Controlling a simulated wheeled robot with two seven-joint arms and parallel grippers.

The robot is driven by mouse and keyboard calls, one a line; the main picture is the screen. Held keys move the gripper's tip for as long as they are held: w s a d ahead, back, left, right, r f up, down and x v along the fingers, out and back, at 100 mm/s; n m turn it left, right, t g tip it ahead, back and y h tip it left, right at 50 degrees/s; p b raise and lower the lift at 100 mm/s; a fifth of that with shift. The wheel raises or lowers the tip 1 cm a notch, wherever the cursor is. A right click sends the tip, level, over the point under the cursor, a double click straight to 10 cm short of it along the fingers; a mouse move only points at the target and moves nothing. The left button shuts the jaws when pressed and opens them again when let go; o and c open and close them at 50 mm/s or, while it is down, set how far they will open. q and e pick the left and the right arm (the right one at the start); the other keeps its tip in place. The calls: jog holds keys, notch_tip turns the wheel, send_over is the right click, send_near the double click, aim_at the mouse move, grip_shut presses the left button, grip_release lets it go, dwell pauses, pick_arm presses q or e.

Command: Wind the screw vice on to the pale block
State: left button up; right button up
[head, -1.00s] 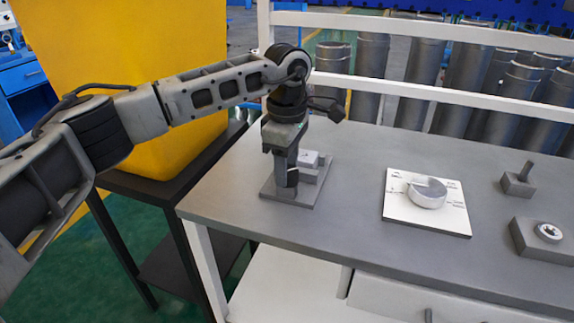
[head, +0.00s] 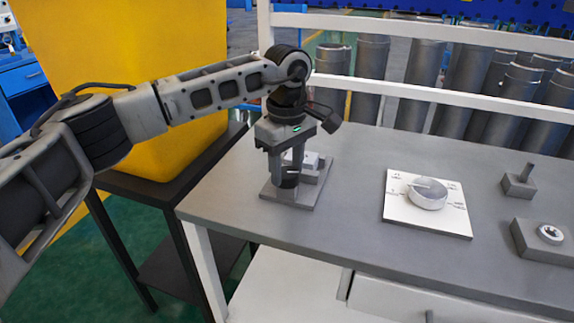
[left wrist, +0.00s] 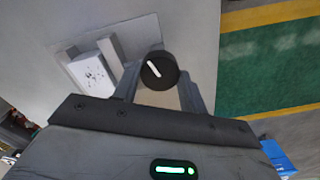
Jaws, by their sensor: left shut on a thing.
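The screw vice stands on a grey base plate (head: 306,199) at the left end of the table. Its black round knob (left wrist: 160,72) with a white line shows in the left wrist view. The pale block (head: 311,160) sits behind the knob; it also shows in the left wrist view (left wrist: 89,71), with dark marks on top. A grey jaw (left wrist: 111,56) stands between block and knob; I cannot tell whether it touches the block. My left gripper (head: 286,176) points down, shut on the knob, one finger at each side. My right gripper is not in view.
A white plate (head: 396,208) with a round grey dial (head: 428,196) lies mid-table. A small block with a peg (head: 519,184) and a grey block with a round fitting (head: 549,234) are at the right. A white rail (head: 420,93) runs along the back.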

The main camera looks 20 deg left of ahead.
aim_at(287, 172)
pick_arm(q)
jog(key=shift+w+r, duration=0.1)
jog(key=shift+r, duration=0.05)
jog(key=o, duration=1)
notch_tip(287, 172, up, 16)
jog(key=shift+f, duration=0.1)
